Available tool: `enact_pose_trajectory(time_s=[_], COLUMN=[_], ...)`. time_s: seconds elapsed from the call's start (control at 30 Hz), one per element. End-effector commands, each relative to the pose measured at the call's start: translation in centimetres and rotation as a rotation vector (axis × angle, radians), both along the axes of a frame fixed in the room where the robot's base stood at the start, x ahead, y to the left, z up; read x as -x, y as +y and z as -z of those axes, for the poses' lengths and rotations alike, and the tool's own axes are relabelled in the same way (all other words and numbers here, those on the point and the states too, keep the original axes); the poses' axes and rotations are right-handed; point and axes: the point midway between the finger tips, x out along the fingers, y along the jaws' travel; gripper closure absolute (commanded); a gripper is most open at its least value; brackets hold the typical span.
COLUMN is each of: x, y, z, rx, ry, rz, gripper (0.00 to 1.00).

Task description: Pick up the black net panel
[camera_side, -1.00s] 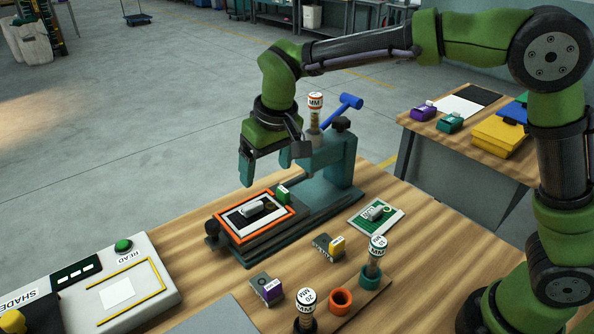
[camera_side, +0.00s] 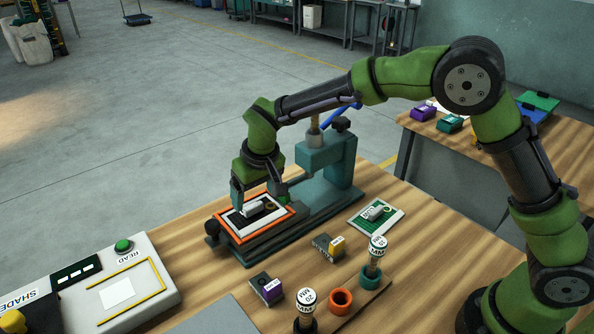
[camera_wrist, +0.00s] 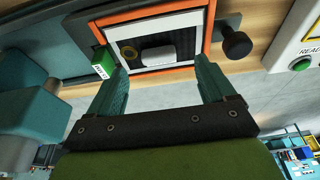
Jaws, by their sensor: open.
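The black net panel (camera_side: 236,219) lies flat in an orange-edged frame on the teal press base, with a white border and a grey-white grip block (camera_side: 252,209) on top. In the wrist view the panel (camera_wrist: 179,41) is at the top, with its pale block (camera_wrist: 158,54) between the finger lines. My gripper (camera_side: 260,204) is low over the panel, its fingers apart on either side of the block. In the wrist view the gripper (camera_wrist: 160,80) is open and empty. Whether the fingertips touch the panel cannot be told.
The teal press (camera_side: 328,160) stands right behind the panel. A dark knob (camera_wrist: 236,43) is beside the frame. A green-and-white panel (camera_side: 376,214) lies to the right. A reader box (camera_side: 105,284) is at left. Several clips and gauge plugs stand in front.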

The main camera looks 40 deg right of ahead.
Motion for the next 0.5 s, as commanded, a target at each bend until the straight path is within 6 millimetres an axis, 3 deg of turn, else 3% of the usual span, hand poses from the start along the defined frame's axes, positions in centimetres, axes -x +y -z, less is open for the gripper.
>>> enact_pose_trajectory(time_s=[0.23,0.5], x=[-1.1,-1.4], y=[-0.3,-0.2], z=[3.6,4.5], rx=[0.002,0.0], ry=[0.003,0.0], rz=[0.0,0.0], gripper=[0.17,0.17])
